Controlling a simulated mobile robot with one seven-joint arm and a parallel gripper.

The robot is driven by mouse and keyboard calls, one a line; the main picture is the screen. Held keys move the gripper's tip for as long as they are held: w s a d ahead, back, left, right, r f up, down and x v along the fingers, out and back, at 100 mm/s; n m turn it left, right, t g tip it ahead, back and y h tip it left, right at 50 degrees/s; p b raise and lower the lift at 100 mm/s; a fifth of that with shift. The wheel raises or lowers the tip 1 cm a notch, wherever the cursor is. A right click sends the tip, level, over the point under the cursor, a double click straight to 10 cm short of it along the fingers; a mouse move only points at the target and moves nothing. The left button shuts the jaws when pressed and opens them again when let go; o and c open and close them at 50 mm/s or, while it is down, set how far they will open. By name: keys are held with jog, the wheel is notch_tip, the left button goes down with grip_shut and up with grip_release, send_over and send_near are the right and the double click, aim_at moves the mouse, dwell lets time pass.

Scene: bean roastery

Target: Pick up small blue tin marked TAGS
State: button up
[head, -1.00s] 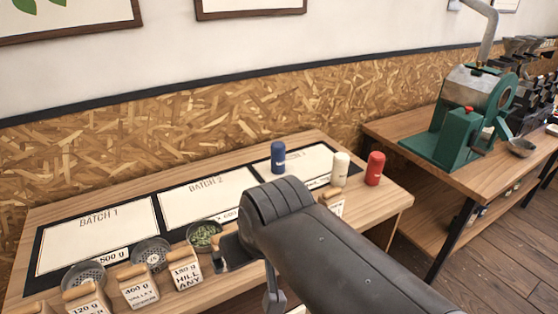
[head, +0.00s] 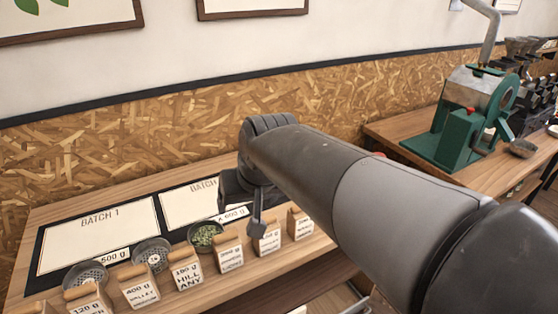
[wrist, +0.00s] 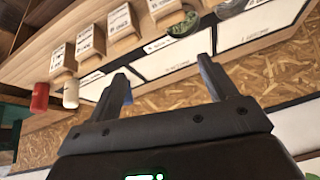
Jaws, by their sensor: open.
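The small blue tin is hidden behind my arm in the head view. In the wrist view a sliver of blue (wrist: 128,98) shows beside my left-hand finger, probably that tin; its marking cannot be read. My gripper (wrist: 162,68) is open with nothing between its fingers. In the head view my gripper (head: 240,206) is over the table's batch cards, partly covered by the arm.
A red tin (wrist: 40,96) and a white tin (wrist: 71,93) stand left in the wrist view. Several labelled bags (head: 187,276) and metal bowls (head: 151,251) line the table's front. A green machine (head: 459,138) stands right.

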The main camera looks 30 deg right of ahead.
jog(key=w+d+f+m+h, duration=0.1)
jog(key=w+d+m, duration=0.1)
jog(key=w+d, duration=0.6)
jog(key=w+d+m, duration=0.2)
jog(key=w+d, duration=0.2)
jog(key=w, duration=0.8)
jog(key=w+d+f+m+g+h, duration=0.1)
jog(key=w+d+f+m+h, duration=0.1)
jog(key=w+d+f, duration=0.45)
jog(key=w+d+f+m+h, duration=0.15)
jog(key=w+d+f, duration=0.25)
jog(key=w+d, duration=0.55)
jog(key=shift+n, duration=0.25)
jog(key=x, duration=0.3)
jog(key=w+x, duration=0.1)
jog(key=x, duration=0.2)
jog(key=a+x, duration=0.1)
jog(key=x, duration=0.3)
jog(key=shift+w+a+f, duration=0.1)
jog(key=shift+w, duration=0.1)
jog(key=c, duration=1.2)
